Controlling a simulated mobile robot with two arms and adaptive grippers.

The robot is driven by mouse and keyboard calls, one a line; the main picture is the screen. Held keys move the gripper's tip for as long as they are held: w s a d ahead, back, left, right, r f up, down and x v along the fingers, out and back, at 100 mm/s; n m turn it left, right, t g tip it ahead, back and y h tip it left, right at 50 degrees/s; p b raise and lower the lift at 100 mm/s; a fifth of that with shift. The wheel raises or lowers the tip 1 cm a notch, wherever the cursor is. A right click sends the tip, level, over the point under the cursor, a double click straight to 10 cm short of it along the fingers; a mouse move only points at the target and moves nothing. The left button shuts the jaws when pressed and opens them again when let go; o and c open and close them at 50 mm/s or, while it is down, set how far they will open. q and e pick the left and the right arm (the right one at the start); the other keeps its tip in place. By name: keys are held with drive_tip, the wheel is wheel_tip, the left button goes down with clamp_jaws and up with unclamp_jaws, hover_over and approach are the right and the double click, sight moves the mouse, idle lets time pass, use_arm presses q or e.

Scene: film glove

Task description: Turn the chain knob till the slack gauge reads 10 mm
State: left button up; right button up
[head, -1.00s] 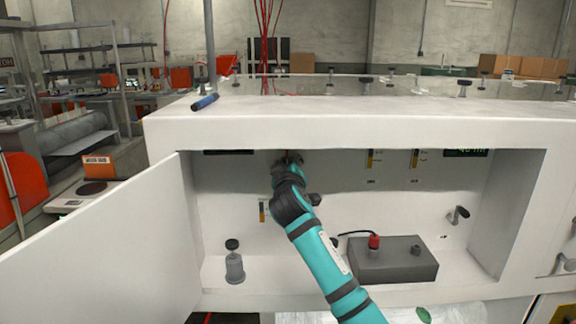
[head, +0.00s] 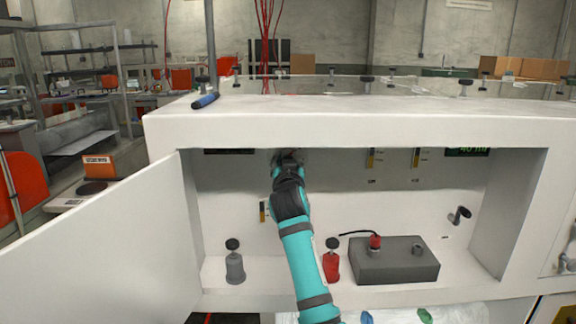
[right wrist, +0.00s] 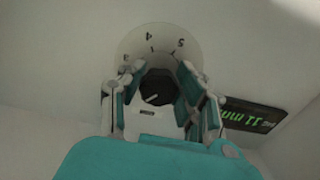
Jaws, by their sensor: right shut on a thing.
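The dark chain knob (right wrist: 157,88) sits at the middle of a pale round dial (right wrist: 155,45) marked 3, 4 and 5 in the right wrist view. My right gripper (right wrist: 160,76) is closed around the knob, one finger on each side. A dark display (right wrist: 252,117) to the right of the dial reads 11 mm in green, turned over in this view. In the head view my right gripper (head: 288,157) is up under the cabinet's top edge and hides the knob. A dark display (head: 229,152) shows partly to its left, too small to read. My left gripper is not in view.
In the cabinet (head: 390,220) stand a grey bottle (head: 235,268), a red bottle (head: 331,262) beside my arm and a grey box (head: 394,262) with a red knob. An open door (head: 110,245) stands at left. A blue marker (head: 205,101) lies on top.

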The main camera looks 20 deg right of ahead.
drive_tip(key=shift+f+m, duration=0.1)
drive_tip(key=shift+m, duration=0.8)
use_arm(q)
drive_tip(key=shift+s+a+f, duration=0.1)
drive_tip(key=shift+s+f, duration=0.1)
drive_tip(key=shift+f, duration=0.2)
use_arm(e)
drive_tip(key=shift+a, duration=0.1)
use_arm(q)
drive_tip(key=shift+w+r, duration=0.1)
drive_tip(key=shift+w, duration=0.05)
use_arm(e)
drive_tip(key=o, duration=1.2)
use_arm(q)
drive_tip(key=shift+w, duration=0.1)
